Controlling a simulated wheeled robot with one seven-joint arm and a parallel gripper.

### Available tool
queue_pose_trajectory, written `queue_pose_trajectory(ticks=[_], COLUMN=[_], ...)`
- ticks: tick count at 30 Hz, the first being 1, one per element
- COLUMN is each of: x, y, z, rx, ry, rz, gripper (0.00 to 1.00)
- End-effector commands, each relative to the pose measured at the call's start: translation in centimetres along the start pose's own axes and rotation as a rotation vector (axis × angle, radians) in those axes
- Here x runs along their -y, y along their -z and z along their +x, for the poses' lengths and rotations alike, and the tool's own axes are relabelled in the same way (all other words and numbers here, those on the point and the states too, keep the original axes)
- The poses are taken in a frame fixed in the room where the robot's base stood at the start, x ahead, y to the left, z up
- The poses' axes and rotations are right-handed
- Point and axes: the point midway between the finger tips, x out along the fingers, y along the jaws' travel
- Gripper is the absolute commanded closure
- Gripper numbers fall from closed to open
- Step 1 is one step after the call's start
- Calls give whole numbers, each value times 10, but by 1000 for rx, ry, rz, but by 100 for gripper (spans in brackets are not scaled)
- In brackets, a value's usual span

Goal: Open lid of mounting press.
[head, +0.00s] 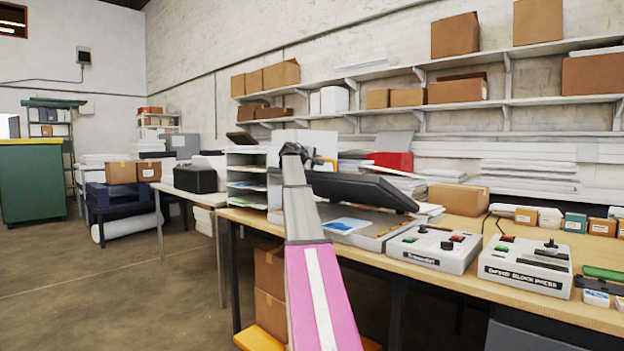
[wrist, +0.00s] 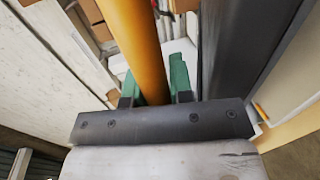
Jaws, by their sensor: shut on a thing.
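The mounting press stands on the wooden bench in the head view. Its dark lid (head: 362,189) is raised and tilted above the grey base (head: 380,226), with a clear gap between them. A blue-and-white sheet (head: 346,225) lies on the base. My arm reaches up in front of the lid's left part, and its far end hides my fingers in the head view. In the wrist view, the green fingers of my gripper (wrist: 155,88) are shut on a round orange bar, the lid handle (wrist: 146,45). A dark panel, seemingly the lid (wrist: 238,45), runs beside it on the right.
Two control boxes (head: 434,248) (head: 525,266) with buttons stand on the bench right of the press. A paper rack (head: 246,180) stands to its left. Shelves with cardboard boxes (head: 456,91) line the wall behind. Open floor (head: 130,280) lies to the left.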

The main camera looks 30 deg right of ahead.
Motion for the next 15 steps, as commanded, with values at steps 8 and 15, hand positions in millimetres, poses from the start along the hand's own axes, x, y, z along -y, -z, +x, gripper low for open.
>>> queue_pose_trajectory(ticks=[8, 15], x=[-90, -156], y=[4, 3], z=[41, 86], rx=[1, 0], ry=[180, 348], rz=[3, 2], gripper=[100, 100])
